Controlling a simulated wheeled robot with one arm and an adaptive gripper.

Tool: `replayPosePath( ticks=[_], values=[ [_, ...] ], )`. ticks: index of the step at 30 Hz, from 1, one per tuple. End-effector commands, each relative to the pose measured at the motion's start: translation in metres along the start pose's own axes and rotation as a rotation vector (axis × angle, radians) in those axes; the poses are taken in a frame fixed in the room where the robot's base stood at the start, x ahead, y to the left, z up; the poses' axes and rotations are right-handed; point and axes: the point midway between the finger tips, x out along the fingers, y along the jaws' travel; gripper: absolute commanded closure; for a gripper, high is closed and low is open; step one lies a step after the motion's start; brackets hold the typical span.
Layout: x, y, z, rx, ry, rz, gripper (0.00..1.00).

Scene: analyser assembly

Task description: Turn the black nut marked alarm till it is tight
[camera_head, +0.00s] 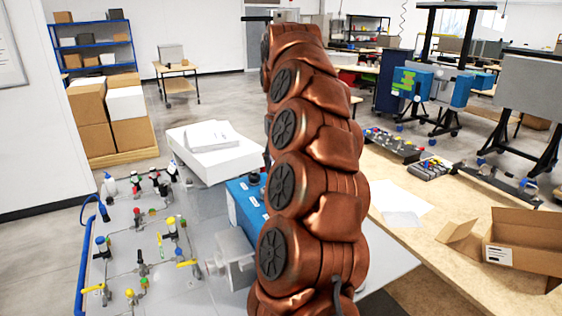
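A blue box (240,205) with small white labels sits on the grey panel (185,290), left of my arm. A dark round fitting (253,179) shows on its top edge. It is too small to tell whether this is the black nut, and I can read no alarm mark. My copper-coloured arm stands upright across the middle of the view and covers the right part of the box. My gripper does not show, so its place relative to the nut is hidden.
The panel carries several valves and fittings with yellow handles (188,263). A grey block (236,258) is beside the blue box. A white box (215,160) lies behind. On the right, a wooden bench (425,235) holds an open carton (525,240) and papers (398,203).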

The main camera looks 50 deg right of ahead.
Motion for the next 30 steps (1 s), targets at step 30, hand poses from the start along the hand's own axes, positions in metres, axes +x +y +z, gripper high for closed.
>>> replayPosePath(
  ticks=[30],
  values=[
    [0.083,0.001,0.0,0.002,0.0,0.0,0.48]
  ],
)
